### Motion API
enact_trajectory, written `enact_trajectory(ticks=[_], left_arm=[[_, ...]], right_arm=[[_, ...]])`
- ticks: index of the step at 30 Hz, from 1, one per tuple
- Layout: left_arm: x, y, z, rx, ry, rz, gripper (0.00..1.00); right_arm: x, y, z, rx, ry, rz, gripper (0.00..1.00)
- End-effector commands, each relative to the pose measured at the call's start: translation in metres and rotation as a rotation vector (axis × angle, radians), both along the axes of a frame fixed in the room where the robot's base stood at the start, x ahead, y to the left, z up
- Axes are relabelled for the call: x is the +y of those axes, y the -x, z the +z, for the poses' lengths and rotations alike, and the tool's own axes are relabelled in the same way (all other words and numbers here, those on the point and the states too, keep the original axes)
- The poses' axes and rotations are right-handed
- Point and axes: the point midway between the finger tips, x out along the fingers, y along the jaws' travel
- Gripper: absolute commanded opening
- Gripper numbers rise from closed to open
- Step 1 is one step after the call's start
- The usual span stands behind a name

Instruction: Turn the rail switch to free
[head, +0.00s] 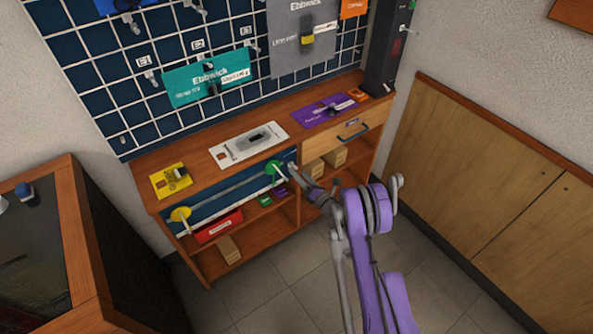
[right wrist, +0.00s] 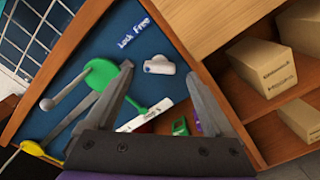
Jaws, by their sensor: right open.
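The blue front panel (right wrist: 165,35) carries white "Lock Free" lettering. Below the lettering is a small whitish switch (right wrist: 158,65), which I take to be the rail switch. In the right wrist view it lies between the fingertips of my open, empty right gripper (right wrist: 160,73); whether they touch it I cannot tell. In the head view my right gripper (head: 293,173) is at the panel's right end and hides the switch. Which word the switch points at is unclear. My left gripper is not in view.
A green disc with a handle (head: 274,168) is just left of my right gripper, with a yellow disc (head: 180,214) further left. Shelves below hold a red box (head: 219,226) and wooden-coloured blocks (head: 229,249). A drawer (head: 345,138) is to the right. Floor in front is clear.

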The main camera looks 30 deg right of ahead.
Motion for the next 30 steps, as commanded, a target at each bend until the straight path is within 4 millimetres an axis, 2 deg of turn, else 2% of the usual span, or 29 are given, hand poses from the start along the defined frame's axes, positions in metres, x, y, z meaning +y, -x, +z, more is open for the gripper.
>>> enact_trajectory(ticks=[3,6,16,30], left_arm=[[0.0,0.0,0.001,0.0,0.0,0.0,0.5],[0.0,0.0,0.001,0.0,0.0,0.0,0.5],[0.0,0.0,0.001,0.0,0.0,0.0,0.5],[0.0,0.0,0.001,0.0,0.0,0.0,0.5]], right_arm=[[0.002,-0.015,0.0,-0.001,-0.001,0.002,0.88],[0.002,-0.022,0.0,0.0,-0.001,0.001,0.88],[0.002,-0.025,0.0,0.0,-0.001,0.0,0.88],[0.002,-0.025,0.0,0.0,-0.001,0.0,0.03]])
